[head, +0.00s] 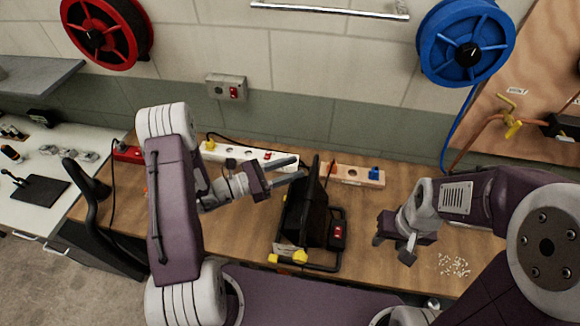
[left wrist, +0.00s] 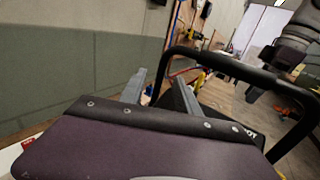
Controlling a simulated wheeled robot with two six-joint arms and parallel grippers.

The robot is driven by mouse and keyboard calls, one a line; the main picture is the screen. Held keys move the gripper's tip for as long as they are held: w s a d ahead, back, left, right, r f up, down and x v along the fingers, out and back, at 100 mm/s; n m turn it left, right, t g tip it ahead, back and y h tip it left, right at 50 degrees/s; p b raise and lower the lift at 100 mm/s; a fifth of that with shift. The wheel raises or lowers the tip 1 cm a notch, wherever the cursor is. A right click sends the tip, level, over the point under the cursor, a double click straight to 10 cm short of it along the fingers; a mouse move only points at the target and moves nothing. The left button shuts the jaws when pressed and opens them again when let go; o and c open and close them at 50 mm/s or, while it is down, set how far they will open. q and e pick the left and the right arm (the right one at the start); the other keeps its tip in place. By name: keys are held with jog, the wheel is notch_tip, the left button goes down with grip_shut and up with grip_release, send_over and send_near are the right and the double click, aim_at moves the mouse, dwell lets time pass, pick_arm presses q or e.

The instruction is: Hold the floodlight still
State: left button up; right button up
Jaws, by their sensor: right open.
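The black floodlight (head: 312,218) stands on the wooden bench in the head view, with yellow knobs low at its front and a red switch at its right. My left gripper (head: 299,168) is level with its upper left side, fingers spread apart and pointing at it. In the left wrist view the floodlight's black tubular frame (left wrist: 222,62) arches beyond the left gripper (left wrist: 160,92). One leg of the frame shows between the two fingers; I cannot tell whether they touch it. My right gripper (head: 392,242) is open and empty, right of the floodlight and apart from it.
A white power strip (head: 240,155) and a wooden block with sockets (head: 352,174) lie behind the floodlight. Small pale bits (head: 453,265) are scattered at the bench's right. A blue reel (head: 466,42) and red reel (head: 106,32) hang on the wall.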

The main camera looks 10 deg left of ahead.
aim_at(317, 161)
pick_arm(q)
jog(key=p+x, duration=0.1)
jog(key=x, duration=0.2)
jog(key=p+x, duration=0.1)
jog(key=x, duration=0.3)
jog(key=shift+d+r, duration=0.15)
jog(key=shift+d, duration=0.3)
jog(key=shift+w+d, duration=0.1)
jog(key=shift+c, duration=0.3)
grip_shut()
dwell(1.0)
